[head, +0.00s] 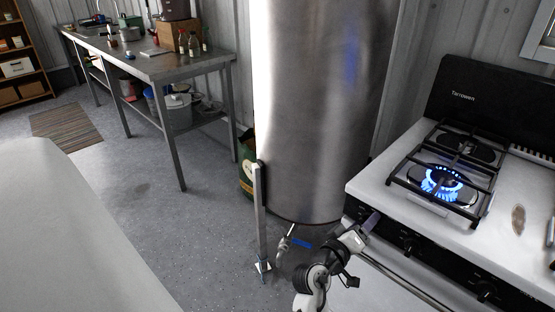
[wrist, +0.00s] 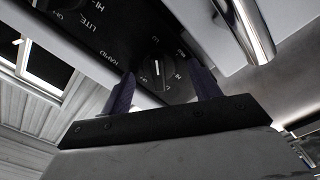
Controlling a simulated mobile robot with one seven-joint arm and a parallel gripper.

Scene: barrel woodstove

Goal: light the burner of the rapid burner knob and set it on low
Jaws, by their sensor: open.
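The white stove (head: 500,225) stands at the right in the head view. Its front-left burner (head: 441,184) burns with a ring of blue flame. In the wrist view a round black knob (wrist: 160,80) with a white pointer line sits on the black panel. The word RAPID is printed beside it, and LITE and HI show at the upper left. My gripper (wrist: 164,74) is open, with one finger on each side of the knob; I cannot tell whether they touch it. In the head view my gripper (head: 371,220) is at the stove's front left corner and hides this knob.
More knobs (head: 409,246) line the front panel, above a metal oven handle (head: 405,282). A large steel cylinder (head: 315,110) stands close left of the stove. A metal table (head: 160,68) is farther back, with open floor before it.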

